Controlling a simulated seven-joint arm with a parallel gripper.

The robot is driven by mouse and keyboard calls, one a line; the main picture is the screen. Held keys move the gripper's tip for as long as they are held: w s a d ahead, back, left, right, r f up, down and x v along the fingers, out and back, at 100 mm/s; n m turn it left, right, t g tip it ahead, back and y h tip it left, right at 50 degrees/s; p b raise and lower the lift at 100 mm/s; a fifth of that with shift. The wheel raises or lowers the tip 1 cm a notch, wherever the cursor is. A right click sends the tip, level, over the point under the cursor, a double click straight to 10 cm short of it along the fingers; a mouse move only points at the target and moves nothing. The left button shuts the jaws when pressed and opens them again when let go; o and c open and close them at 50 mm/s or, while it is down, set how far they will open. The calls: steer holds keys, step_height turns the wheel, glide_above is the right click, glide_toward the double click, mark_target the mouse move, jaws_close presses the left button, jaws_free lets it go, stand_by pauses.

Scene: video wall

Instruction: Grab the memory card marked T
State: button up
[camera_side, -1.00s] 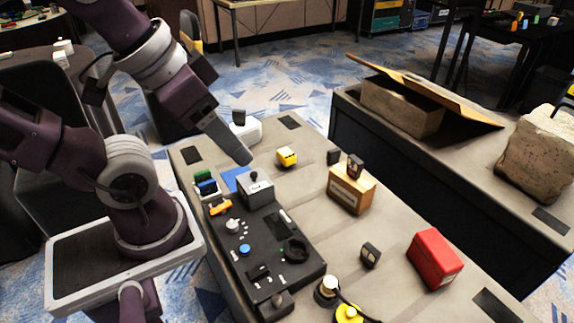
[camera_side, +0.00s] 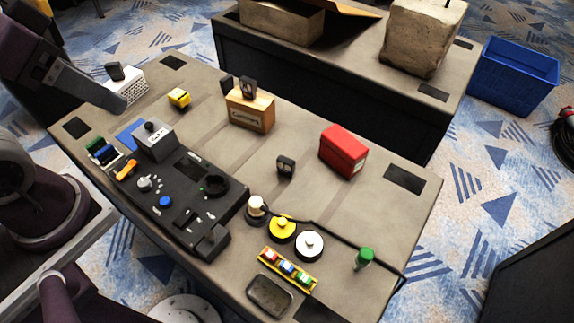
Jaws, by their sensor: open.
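Several small dark blocks that look like cards are in view, but their marks are too small to read, so I cannot tell which bears a T. One dark card (camera_side: 286,166) stands alone in the middle of the table. A second dark card (camera_side: 248,87) is on top of the wooden box, and a third dark card (camera_side: 227,84) is beside that box's left end. Another dark card (camera_side: 114,71) is on the white box at the left. My gripper (camera_side: 118,104) is open above the table's left end, apart from the cards; its fingers are seen edge-on.
The wooden box (camera_side: 252,111), red box (camera_side: 343,151) and yellow block (camera_side: 179,98) stand on the table. A black control panel (camera_side: 180,185) fills its near side. A black cable (camera_side: 345,238) crosses the right end. Bare tabletop lies around the middle card.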

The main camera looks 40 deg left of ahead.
mark_target(294, 169)
steer(key=c, duration=0.4)
steer(key=shift+c, duration=0.2)
steer(key=shift+w+d, duration=0.1)
steer(key=w+d+f+n+g+h, duration=0.3)
steer(key=w+f+n+h, duration=0.15)
steer(key=w, duration=0.55)
steer(key=w+d+f+n+g+h, duration=0.35)
steer(key=w+f, duration=0.25)
steer(key=w, duration=0.3)
steer(key=w+f+n+h, duration=0.1)
steer(key=w+f+n, duration=0.1)
steer(key=f, duration=0.6)
steer(key=w+f+n+t+h, duration=0.1)
steer(key=w+f+n+h, duration=0.1)
steer(key=f+n, duration=0.3)
steer(key=w+f+n+t+h, duration=0.1)
steer(key=w+f+n, duration=0.3)
steer(key=f, duration=0.8)
steer(key=shift+w+f+h, duration=0.2)
steer(key=shift+f+h, duration=0.2)
steer(key=shift+h, duration=0.3)
steer(key=shift+t, duration=0.25)
steer(key=x, duration=0.3)
steer(key=f+x, duration=0.1)
steer(key=x, duration=0.3)
steer(key=shift+w+f, duration=0.15)
